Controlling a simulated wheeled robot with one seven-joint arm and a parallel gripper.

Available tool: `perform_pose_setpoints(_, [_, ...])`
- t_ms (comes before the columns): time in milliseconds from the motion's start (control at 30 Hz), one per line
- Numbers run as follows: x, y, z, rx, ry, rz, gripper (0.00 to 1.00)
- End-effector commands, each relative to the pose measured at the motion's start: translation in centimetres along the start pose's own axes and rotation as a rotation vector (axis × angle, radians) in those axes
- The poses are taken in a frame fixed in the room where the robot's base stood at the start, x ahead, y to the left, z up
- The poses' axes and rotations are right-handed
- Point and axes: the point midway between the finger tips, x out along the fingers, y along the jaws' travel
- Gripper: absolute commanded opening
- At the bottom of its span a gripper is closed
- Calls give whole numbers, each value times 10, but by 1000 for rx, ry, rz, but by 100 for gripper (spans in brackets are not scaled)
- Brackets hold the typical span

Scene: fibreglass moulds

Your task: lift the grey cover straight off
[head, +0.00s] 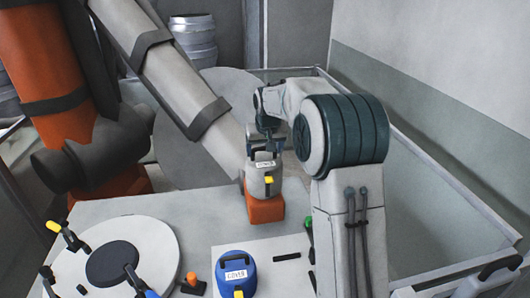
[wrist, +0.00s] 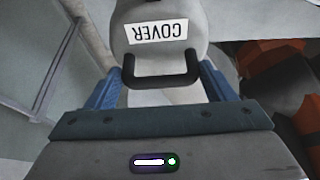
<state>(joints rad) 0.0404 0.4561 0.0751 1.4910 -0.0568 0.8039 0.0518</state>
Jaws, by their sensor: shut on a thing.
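The grey cover (head: 257,187) has a white label and a small yellow part on its front. It looks upright on or just above an orange block (head: 265,211); I cannot tell whether there is a gap. My gripper (head: 265,148) is above the cover, shut on its black handle. In the wrist view the grey cover (wrist: 196,20) shows its label reading COVER upside down. The black handle (wrist: 160,82) lies between the blue fingers of my gripper (wrist: 158,88). The cover's underside is hidden.
A blue container (head: 250,283), also labelled COVER, stands at the front. A round white mould (head: 160,250) with clamps is at the left. Small tools lie near the blue container. A large grey tube (head: 165,75) slants close at the left. A grey wall (head: 450,120) stands right.

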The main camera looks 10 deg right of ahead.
Motion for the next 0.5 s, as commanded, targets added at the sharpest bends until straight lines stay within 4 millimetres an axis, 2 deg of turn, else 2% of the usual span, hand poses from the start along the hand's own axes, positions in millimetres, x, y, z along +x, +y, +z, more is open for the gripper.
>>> perform_pose_setpoints(500, [-30, 0, -13, 0, 3, 0, 47])
